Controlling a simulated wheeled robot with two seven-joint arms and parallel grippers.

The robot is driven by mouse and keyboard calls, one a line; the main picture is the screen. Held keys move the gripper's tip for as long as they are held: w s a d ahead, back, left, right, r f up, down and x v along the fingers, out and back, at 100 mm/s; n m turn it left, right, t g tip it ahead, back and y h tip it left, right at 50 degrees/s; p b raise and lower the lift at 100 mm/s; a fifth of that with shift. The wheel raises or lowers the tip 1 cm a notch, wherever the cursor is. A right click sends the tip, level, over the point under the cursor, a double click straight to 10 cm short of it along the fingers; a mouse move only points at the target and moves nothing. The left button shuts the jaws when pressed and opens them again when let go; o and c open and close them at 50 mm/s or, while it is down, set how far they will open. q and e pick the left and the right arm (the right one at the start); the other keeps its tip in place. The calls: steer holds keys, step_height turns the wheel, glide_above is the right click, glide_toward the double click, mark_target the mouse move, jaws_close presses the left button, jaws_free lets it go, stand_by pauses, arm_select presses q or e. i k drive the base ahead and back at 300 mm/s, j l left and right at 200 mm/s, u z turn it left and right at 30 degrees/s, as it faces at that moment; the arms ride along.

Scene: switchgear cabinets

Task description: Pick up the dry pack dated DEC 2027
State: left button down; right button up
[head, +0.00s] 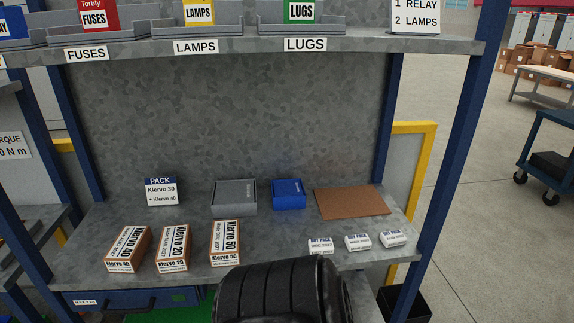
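Three small white packs sit in a row at the front right of the shelf: a left one (320,246), a middle one (357,242) and a right one (393,238). Each has a blue heading that seems to end in PACK and a dark line of print under it. The print is too small to read, so I cannot tell which is dated DEC 2027. The left pack's lower edge is close to a black ribbed part, probably of my own arm, at the bottom middle. Neither of my grippers is in view.
Kiervo 40 (128,249), Kiervo 20 (173,248) and Kiervo 50 (225,243) boxes stand left of the packs. Behind are a PACK sign (161,192), grey box (234,198), blue box (289,194) and bare brown board (352,202). An upper shelf (250,47) overhangs; a blue post (440,170) stands right.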

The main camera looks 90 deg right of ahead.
mark_target(321, 246)
steer(key=z, duration=3)
steer(key=u, duration=0.4)
